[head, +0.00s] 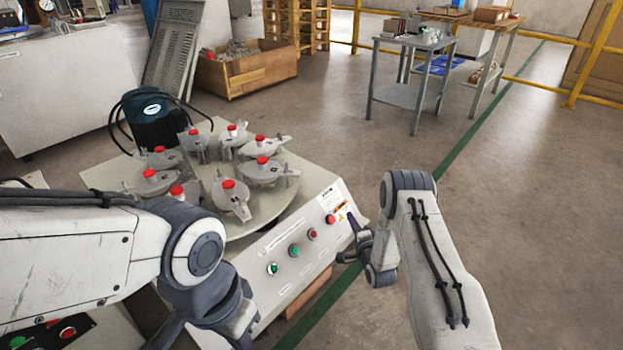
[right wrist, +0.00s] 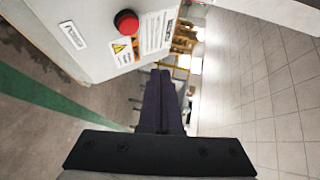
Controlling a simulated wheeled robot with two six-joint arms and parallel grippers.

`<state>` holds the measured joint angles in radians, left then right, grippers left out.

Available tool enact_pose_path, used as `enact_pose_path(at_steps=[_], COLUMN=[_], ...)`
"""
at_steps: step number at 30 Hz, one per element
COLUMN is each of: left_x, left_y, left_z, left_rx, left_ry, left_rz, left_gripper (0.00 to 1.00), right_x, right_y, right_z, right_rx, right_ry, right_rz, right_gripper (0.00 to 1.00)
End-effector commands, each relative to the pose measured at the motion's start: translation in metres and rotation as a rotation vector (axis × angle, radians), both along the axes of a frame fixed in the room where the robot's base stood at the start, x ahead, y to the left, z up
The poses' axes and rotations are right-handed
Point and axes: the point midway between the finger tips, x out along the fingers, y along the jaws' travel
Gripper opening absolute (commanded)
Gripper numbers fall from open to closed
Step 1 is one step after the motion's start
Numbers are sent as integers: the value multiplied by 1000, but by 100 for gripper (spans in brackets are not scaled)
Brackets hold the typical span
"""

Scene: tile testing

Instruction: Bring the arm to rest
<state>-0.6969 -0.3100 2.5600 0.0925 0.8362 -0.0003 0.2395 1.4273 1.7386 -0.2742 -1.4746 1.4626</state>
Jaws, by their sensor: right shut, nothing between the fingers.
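My right gripper (head: 349,240) is at the front right corner of the machine's control panel (head: 300,250). In the right wrist view its dark fingers (right wrist: 161,75) are together with nothing between them. The red button (head: 330,219) on the panel's right end is close by; it also shows in the right wrist view (right wrist: 126,22), up and left of the fingertips, with a gap between. My left arm comes in from the left in front of the machine; its gripper is not seen.
The machine's round table (head: 262,209) carries several clamped holders with red knobs (head: 228,184). A dark green motor (head: 152,118) stands behind it. A wooden crate (head: 245,70) and a grey metal table (head: 410,95) are farther back. The floor to the right is clear.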

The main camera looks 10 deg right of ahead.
Motion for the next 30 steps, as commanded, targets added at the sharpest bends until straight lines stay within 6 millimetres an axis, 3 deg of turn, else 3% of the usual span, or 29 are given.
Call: enact_pose_path(at_steps=[4, 7, 11, 16, 20, 23, 27, 30], left_x=[0, 0, 0, 0, 0, 0, 0, 0], left_y=[0, 0, 0, 0, 0, 0, 0, 0], left_z=[3, 9, 21, 36, 48, 56, 69, 76], left_rx=[0, 0, 0, 0, 0, 0, 0, 0], left_ry=[0, 0, 0, 0, 0, 0, 0, 0], left_rz=[0, 0, 0, 0, 0, 0, 0, 0], left_gripper=[0, 0, 0, 0, 0, 0, 0, 0], right_x=[5, 16, 25, -1, -48, -97, -182, -246], right_y=[6, 27, 74, 142, 187, 215, 239, 246], right_z=[9, 32, 80, 145, 192, 227, 271, 295], right_rx=[-23, -102, -284, -549, -739, -877, -1058, -1164], right_ry=[15, 69, 192, 370, 486, 561, 646, 688], right_rz=[12, 52, 151, 332, 500, 648, 884, 1063], right_gripper=[0, 0, 0, 0, 0, 0, 0, 0])
